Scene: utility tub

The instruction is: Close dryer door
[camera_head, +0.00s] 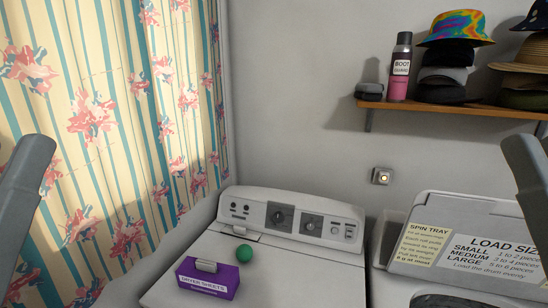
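A white machine, seemingly the dryer (275,272), stands at the bottom centre. Its flat top and its rear control panel (290,218) with dark dials show. Its front is below the picture, and I cannot see a dryer door or tell its position. Grey links of my two arms show at the left and right edges. Both grippers are out of view.
A purple dryer sheets box (207,282) and a green ball (244,253) sit on the machine's top. At right, a second machine has a raised, labelled lid (480,240). A shelf (450,109) above holds hats and a spray can (399,68). A patterned curtain (110,130) hangs at left.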

